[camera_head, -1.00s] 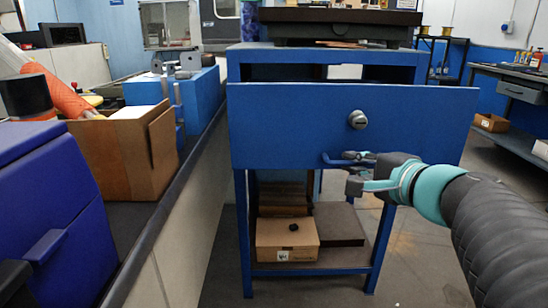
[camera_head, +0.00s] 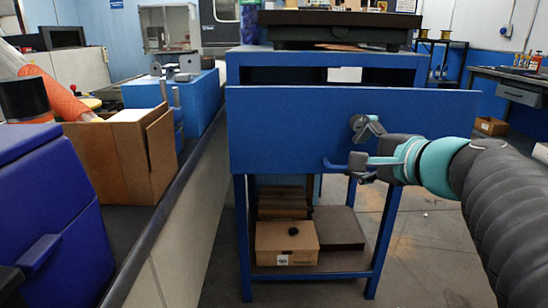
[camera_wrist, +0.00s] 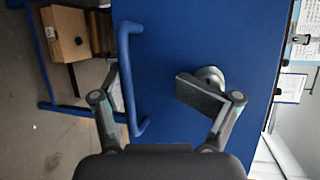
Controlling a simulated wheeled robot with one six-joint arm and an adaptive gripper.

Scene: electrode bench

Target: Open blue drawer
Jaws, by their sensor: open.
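The blue drawer (camera_head: 290,125) is pulled out from its blue stand, with a dark gap showing above its front. Its bar handle (camera_head: 336,163) sits low on the front, and it also shows in the wrist view (camera_wrist: 127,75). The round lock (camera_wrist: 211,75) on the drawer front is partly hidden by a finger. My gripper (camera_head: 362,143) is in front of the drawer with its fingers spread wide. In the wrist view my gripper (camera_wrist: 150,92) has one finger near the handle and the other near the lock. It holds nothing.
A dark flat slab (camera_head: 340,27) lies on top of the stand. Cardboard boxes (camera_head: 287,243) sit on its lower shelf. At left is a counter with an open cardboard box (camera_head: 115,160) and a dark blue cabinet (camera_head: 45,215). Open floor lies at right.

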